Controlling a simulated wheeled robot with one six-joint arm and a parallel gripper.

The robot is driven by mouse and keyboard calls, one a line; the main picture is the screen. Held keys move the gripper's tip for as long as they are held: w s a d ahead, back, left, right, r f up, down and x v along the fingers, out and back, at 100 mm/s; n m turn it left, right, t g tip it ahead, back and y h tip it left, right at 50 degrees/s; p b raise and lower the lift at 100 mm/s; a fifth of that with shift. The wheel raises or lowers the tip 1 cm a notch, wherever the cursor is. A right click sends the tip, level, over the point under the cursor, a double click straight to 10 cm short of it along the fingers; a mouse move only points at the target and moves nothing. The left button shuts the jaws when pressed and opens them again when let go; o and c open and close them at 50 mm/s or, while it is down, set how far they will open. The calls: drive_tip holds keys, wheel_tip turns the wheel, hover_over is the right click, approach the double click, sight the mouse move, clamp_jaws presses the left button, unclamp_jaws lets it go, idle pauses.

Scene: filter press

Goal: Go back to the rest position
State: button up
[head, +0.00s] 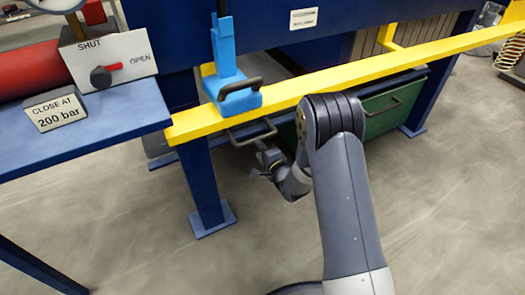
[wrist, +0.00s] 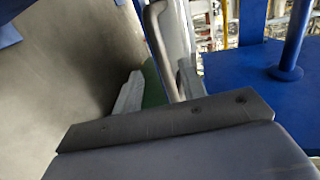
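My arm reaches forward under the yellow rail in the head view. My gripper (head: 264,160) is low, just below a dark loop handle (head: 252,133) under the press. In the wrist view my gripper (wrist: 158,92) shows two grey fingertips standing apart, with a gap between them. A dark curved handle (wrist: 158,38) runs down into the area between the fingertips, nearer the right one. I cannot tell whether it touches them. Nothing is visibly clamped.
The yellow rail (head: 350,75) crosses above my gripper, with a blue handled block (head: 235,97) on it. A blue leg (head: 205,185) stands to the left. A green bin (head: 392,110) is to the right. The valve panel (head: 112,62) is upper left. Grey floor in front is clear.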

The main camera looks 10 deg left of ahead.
sight(250, 140)
drive_tip(key=shift+s+d+r, duration=0.15)
drive_tip(key=shift+s+d, duration=0.25)
drive_tip(key=shift+s, duration=0.2)
drive_tip(key=b+x, duration=0.3)
drive_tip(key=x, duration=0.7)
drive_tip(key=shift+w+a, duration=0.1)
drive_tip(key=shift+w, duration=0.2)
drive_tip(key=shift+w+d, duration=0.3)
drive_tip(key=shift+w, duration=0.05)
